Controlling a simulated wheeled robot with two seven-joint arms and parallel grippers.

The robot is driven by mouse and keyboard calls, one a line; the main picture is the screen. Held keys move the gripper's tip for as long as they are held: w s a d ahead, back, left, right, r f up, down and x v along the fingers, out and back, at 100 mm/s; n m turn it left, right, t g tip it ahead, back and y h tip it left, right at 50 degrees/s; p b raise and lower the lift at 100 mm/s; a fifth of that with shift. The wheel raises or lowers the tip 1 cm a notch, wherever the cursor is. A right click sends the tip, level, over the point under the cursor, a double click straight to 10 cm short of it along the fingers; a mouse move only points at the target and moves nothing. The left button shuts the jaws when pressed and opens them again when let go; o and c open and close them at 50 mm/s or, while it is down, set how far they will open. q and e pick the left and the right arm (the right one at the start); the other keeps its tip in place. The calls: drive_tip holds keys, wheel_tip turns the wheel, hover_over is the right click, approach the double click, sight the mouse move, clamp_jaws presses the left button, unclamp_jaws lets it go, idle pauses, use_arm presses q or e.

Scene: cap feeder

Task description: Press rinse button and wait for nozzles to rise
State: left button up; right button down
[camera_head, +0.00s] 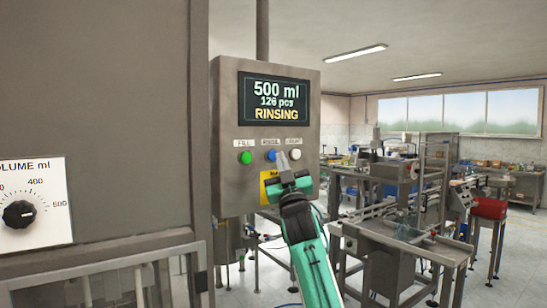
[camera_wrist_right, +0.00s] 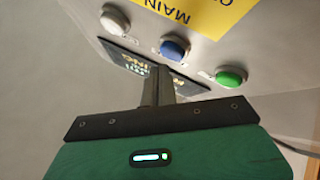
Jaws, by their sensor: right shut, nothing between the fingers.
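The control box (camera_head: 228,130) has a screen (camera_head: 275,98) that reads "500 ml", "126 pcs" and "RINSING". Below it are a green button (camera_head: 245,157), a blue button (camera_head: 271,155) under the middle label, and a white button (camera_head: 295,154). My right gripper (camera_head: 284,162) is shut and empty, its tips in front of the panel just right of the blue button. In the right wrist view the shut fingers (camera_wrist_right: 157,78) point towards the blue button (camera_wrist_right: 175,46); I cannot tell whether they touch it. No nozzles can be made out. My left gripper is out of view.
A yellow label (camera_head: 266,190) is on the box below the buttons. A volume dial (camera_head: 19,214) is on a grey cabinet (camera_head: 110,120) at the left. Metal machinery (camera_head: 400,230) stands behind at the right, with a red-topped stool (camera_head: 489,208).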

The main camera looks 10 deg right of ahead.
drive_tip(key=shift+s+d, duration=0.3)
drive_tip(key=shift+s, duration=0.5)
drive_tip(key=shift+s+d, duration=0.25)
drive_tip(key=shift+s, duration=0.5)
drive_tip(key=shift+s+d, duration=0.3)
drive_tip(key=shift+s, duration=0.5)
